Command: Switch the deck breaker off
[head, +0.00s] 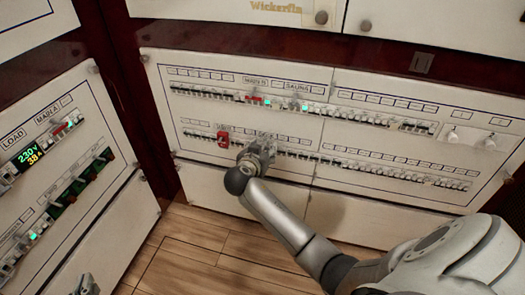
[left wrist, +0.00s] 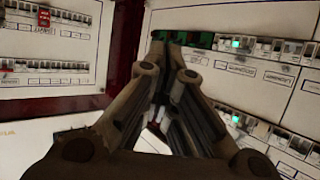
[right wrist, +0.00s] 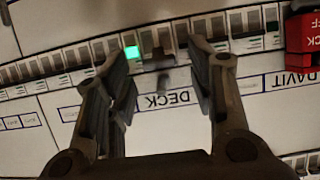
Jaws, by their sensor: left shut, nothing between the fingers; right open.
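The DECK label (right wrist: 168,99) shows upside down in the right wrist view. The deck breaker (right wrist: 161,58) above it has a dark toggle, with a lit green lamp (right wrist: 132,52) beside it. My right gripper (right wrist: 166,64) is open, its fingers on either side of the toggle; I cannot tell whether they touch it. In the head view my right gripper (head: 262,150) is at the lower breaker row and hides the deck breaker. My left gripper (left wrist: 165,68) is shut and empty, facing the left panel; only its tip (head: 86,285) shows in the head view.
A red lockout block (head: 223,140) sits on the lower row left of my right gripper; in the right wrist view this block (right wrist: 303,38) is near the DAVIT label (right wrist: 292,80). Neighbouring breakers stand close together. The left panel (head: 110,185) has a lit display (head: 32,155).

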